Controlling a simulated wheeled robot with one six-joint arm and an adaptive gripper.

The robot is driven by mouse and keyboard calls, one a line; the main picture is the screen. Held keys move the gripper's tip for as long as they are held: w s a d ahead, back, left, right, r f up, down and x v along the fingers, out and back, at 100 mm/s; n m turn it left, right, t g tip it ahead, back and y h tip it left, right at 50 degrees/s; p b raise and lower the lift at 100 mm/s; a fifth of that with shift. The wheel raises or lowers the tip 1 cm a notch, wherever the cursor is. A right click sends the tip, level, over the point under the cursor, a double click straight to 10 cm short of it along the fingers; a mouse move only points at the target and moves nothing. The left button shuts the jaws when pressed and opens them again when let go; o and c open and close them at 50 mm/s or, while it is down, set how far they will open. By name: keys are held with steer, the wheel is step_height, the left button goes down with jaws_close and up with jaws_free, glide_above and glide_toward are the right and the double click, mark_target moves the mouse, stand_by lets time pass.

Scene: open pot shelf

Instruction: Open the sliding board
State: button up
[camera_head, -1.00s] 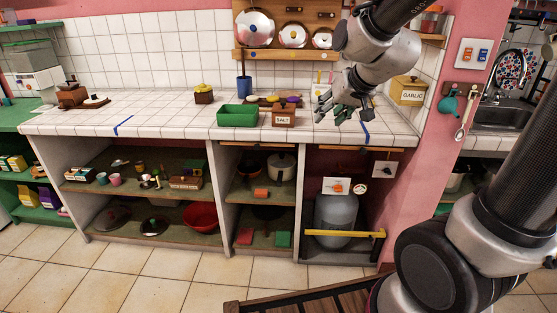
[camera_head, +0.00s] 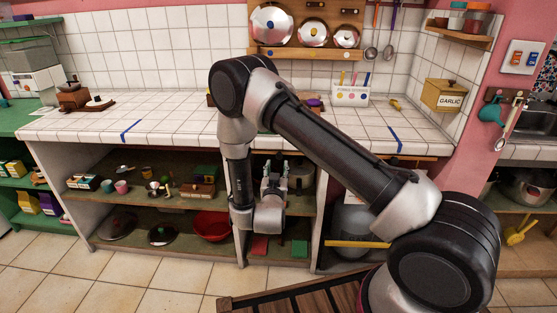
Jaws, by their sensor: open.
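My gripper (camera_head: 275,165) is open and empty, its fingers pointing up, in front of the middle compartment below the tiled counter. No board is clearly recognisable as the sliding one. A thin wooden edge (camera_head: 418,157) shows under the counter at the right; I cannot tell whether it is the sliding board. My arm hides much of the counter's front edge above the middle and right compartments. I see no contact between the fingers and any board.
The tiled counter (camera_head: 165,118) spans above the open shelves. The left compartment holds cups, lids and a red bowl (camera_head: 212,225). A grey gas cylinder (camera_head: 352,222) stands behind a yellow bar (camera_head: 355,244). A wooden slatted surface (camera_head: 300,292) lies in front.

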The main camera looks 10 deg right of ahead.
mark_target(279, 157)
steer(key=x, duration=0.7)
steer(key=shift+w+d, duration=0.1)
steer(key=shift+w, duration=0.1)
steer(key=shift+c, duration=0.4)
jaws_close()
